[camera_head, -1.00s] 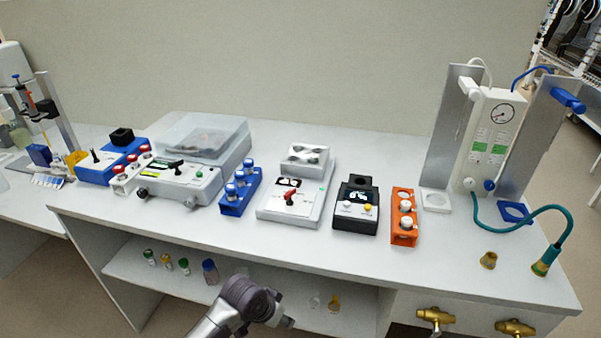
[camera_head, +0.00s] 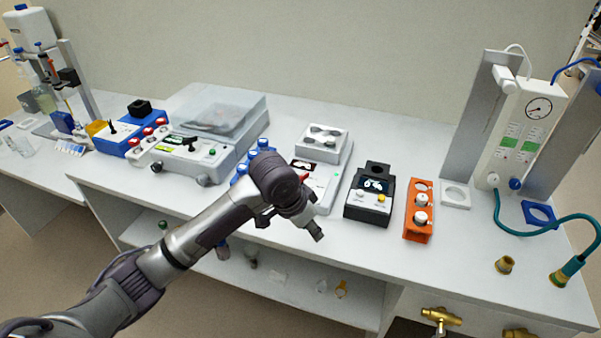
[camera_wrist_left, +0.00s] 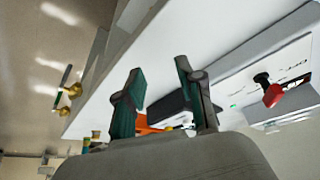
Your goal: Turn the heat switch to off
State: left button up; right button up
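A white-grey instrument (camera_head: 327,184) stands mid-bench. Its red-tipped switch knob (camera_wrist_left: 271,93) on a dark stem shows at the right of the left wrist view. My left gripper (camera_head: 314,228) is in front of this instrument, above the bench's front edge. In the left wrist view its two fingers (camera_wrist_left: 160,92) stand apart with nothing held, to the left of the red knob and not touching it. My right gripper is not in view.
A black device (camera_head: 368,209) with a yellow knob and an orange vial rack (camera_head: 418,226) stand right of the instrument. A blue vial rack (camera_head: 240,178) stands left, partly hidden. Brass valves (camera_head: 440,316) project below the bench front.

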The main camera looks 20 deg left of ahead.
pick_arm(q)
jog(key=w+a+r, duration=0.5)
jog(key=w+r, duration=0.2)
jog(key=r, duration=0.1)
jog(key=n+y, duration=0.1)
jog(key=n, duration=0.1)
send_near(302, 176)
jog(key=shift+t, duration=0.3)
jog(key=p+x, duration=0.1)
jog(key=x, duration=0.3)
jog(key=p+x, duration=0.1)
jog(key=x, duration=0.3)
jog(key=shift+s+f, duration=0.1)
jog(key=shift+f, duration=0.3)
grip_shut()
